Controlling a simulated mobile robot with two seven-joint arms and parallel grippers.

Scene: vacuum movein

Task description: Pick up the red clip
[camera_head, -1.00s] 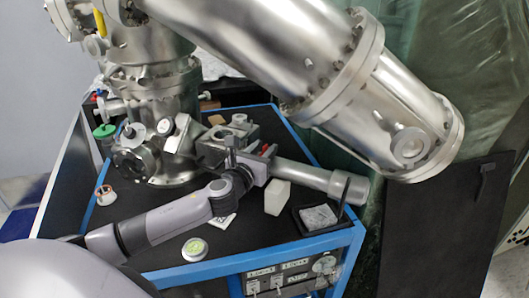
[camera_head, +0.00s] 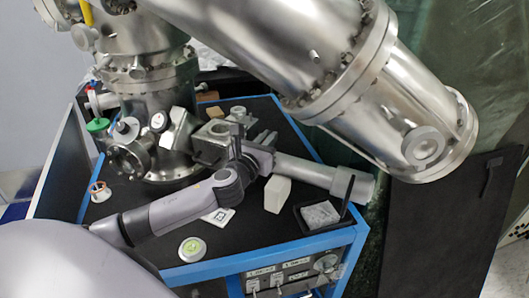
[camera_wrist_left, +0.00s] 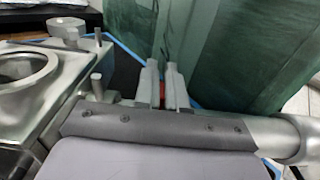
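The red clip (camera_wrist_left: 162,90) shows in the left wrist view only as a small red patch in the narrow gap between the fingers of my left gripper (camera_wrist_left: 163,78). More red shows beside the right finger, and the fingers hide the rest. In the head view my left gripper (camera_head: 266,140) is over the metal block and tube at the middle of the bench. The clip cannot be made out there. The fingers stand slightly apart on either side of the red patch, and I cannot make out contact. My right gripper is not in view.
A large steel chamber (camera_head: 340,60) hangs close above the gripper. A horizontal metal tube (camera_head: 315,172) lies right beside it. A white block (camera_head: 277,195), a small black tray (camera_head: 302,222) and a round green-white disc (camera_head: 193,249) sit on the black bench top.

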